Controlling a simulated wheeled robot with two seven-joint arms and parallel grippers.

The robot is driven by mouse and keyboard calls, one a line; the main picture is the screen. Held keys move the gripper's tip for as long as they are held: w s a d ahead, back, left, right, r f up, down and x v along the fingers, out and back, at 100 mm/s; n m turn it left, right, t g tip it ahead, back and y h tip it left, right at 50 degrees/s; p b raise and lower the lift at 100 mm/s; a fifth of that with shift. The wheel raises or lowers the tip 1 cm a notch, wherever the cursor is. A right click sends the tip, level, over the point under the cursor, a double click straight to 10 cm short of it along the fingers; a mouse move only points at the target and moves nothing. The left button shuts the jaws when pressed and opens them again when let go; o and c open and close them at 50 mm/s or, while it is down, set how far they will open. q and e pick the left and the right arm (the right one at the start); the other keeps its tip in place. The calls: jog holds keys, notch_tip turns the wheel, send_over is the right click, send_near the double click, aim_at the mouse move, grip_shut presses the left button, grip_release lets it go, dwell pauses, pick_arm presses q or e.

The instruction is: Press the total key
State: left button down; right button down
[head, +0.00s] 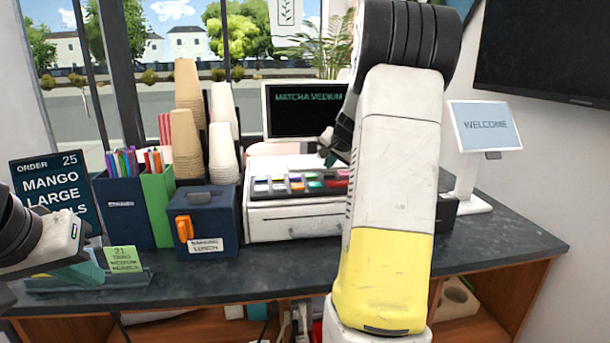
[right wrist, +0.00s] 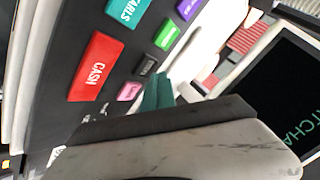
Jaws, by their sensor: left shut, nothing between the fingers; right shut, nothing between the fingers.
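The cash register (head: 292,218) stands on the counter with rows of coloured keys on its sloping top. In the right wrist view I see a red CASH key (right wrist: 97,66), a teal key (right wrist: 127,14) with a cut-off label, and smaller green (right wrist: 167,34), purple (right wrist: 189,7), black (right wrist: 146,65) and pink (right wrist: 129,91) keys. I cannot read "total" on any key. My right gripper (head: 329,157) is shut and empty over the keys' right part; its teal tips (right wrist: 158,91) show near the pink key, and contact is unclear. My left gripper (head: 92,266) is shut and empty at the left, by the order-card holder.
The register's screen (head: 304,97) reads MATCHA MEDIUM. Left of the register are a dark blue box (head: 208,222), cup stacks (head: 186,105) and marker holders (head: 157,207). An order sign (head: 48,187) stands far left, a WELCOME screen (head: 484,126) right. My right forearm hides the counter's middle right.

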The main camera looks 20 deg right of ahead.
aim_at(329, 175)
jog(key=shift+f, duration=0.15)
dwell(0.4)
jog(key=shift+f, duration=0.25)
jog(key=shift+f, duration=0.45)
dwell(0.8)
jog(key=shift+r, duration=0.85)
jog(key=shift+r, duration=0.1)
jog(key=shift+r, duration=2.4)
